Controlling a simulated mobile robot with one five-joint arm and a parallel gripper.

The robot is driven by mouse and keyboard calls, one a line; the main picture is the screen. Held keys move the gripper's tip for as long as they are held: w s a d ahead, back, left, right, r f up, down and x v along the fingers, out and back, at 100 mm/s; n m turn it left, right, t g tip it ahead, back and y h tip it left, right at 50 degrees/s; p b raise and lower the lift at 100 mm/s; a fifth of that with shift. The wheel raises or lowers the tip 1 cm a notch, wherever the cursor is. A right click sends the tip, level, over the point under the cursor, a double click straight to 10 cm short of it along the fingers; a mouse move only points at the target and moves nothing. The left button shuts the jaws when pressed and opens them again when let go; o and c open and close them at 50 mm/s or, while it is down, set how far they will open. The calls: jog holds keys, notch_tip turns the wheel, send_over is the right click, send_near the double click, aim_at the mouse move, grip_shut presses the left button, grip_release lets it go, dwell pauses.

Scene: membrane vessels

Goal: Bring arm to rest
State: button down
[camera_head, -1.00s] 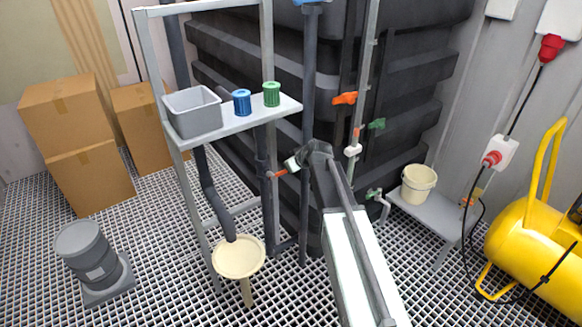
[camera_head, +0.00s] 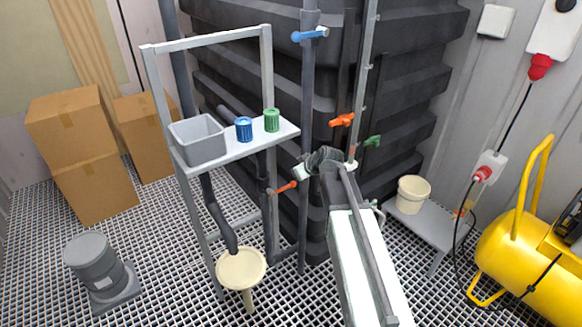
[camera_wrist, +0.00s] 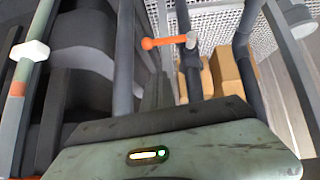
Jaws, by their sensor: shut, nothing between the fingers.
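My arm (camera_head: 365,265) reaches up from the bottom of the head view, its dark wrist end bent near the middle. My gripper (camera_head: 304,171) is partly seen there, small and pale at the left of the wrist, with nothing seen in it. The fingertips are not clear.
A rack shelf (camera_head: 240,142) holds a grey bin (camera_head: 198,141), a blue jar (camera_head: 243,130) and a green jar (camera_head: 271,120). Upright pipes and a black tank (camera_head: 410,75) stand close behind my arm. A bucket (camera_head: 412,194) and a yellow compressor (camera_head: 510,250) are at right.

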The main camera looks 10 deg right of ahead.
jog(key=shift+v, duration=1.1)
notch_tip(320, 180, up, 5)
jog(key=s+a+p, duration=0.2)
jog(key=p, duration=0.4)
jog(key=s+d+f+m+g+h+p, duration=0.1)
jog(key=s+d+m+g, duration=0.1)
jog(key=s, duration=0.9)
jog(key=s+d+f+m+g+h+p, duration=0.2)
jog(key=s+m+g, duration=0.2)
jog(key=s, duration=0.7)
jog(key=shift+f+g, duration=0.2)
jog(key=shift+g, duration=1)
